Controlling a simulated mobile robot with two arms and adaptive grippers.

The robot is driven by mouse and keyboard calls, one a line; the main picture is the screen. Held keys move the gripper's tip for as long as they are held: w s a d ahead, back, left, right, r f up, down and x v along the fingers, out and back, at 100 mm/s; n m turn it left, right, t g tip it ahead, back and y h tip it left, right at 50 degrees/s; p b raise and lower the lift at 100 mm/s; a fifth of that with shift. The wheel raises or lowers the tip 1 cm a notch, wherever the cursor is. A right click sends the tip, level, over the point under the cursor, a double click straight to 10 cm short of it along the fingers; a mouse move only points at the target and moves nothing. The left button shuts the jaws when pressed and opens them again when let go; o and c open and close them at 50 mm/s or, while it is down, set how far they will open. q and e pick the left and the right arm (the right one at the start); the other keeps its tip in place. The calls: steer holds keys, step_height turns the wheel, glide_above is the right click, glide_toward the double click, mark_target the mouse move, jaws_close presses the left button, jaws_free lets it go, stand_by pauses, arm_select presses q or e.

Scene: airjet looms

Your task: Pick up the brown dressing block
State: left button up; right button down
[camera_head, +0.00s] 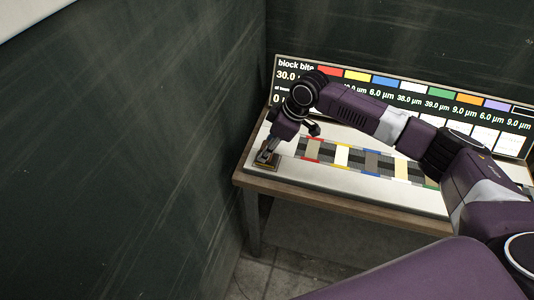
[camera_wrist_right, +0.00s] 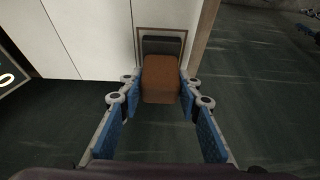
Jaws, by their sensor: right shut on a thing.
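The brown dressing block (camera_wrist_right: 161,78) sits between the two blue-padded fingers of my right gripper (camera_wrist_right: 160,92) in the right wrist view. The fingers are shut on its sides. In the head view my right gripper (camera_head: 267,157) points down at the left end of the white table top, and the block is mostly hidden by the fingers there. Beyond the block is a tan-framed dark spot (camera_wrist_right: 163,44) on the white surface. I cannot tell whether the block touches it. My left gripper is not in view.
A display board (camera_head: 330,90) with colour swatches and micron values stands along the table's back. A row of coloured and grey strips (camera_head: 342,155) lies on the white top (camera_head: 350,182), right of the gripper. The table's wooden edge (camera_head: 330,198) is close. A dark wall (camera_head: 120,150) stands left.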

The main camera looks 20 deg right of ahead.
steer(key=shift+r, duration=0.1)
steer(key=shift+w+r, duration=0.1)
steer(key=shift+r, duration=0.35)
step_height(320, 180, up, 19)
steer(key=b, duration=0.3)
steer(key=shift+b, duration=0.4)
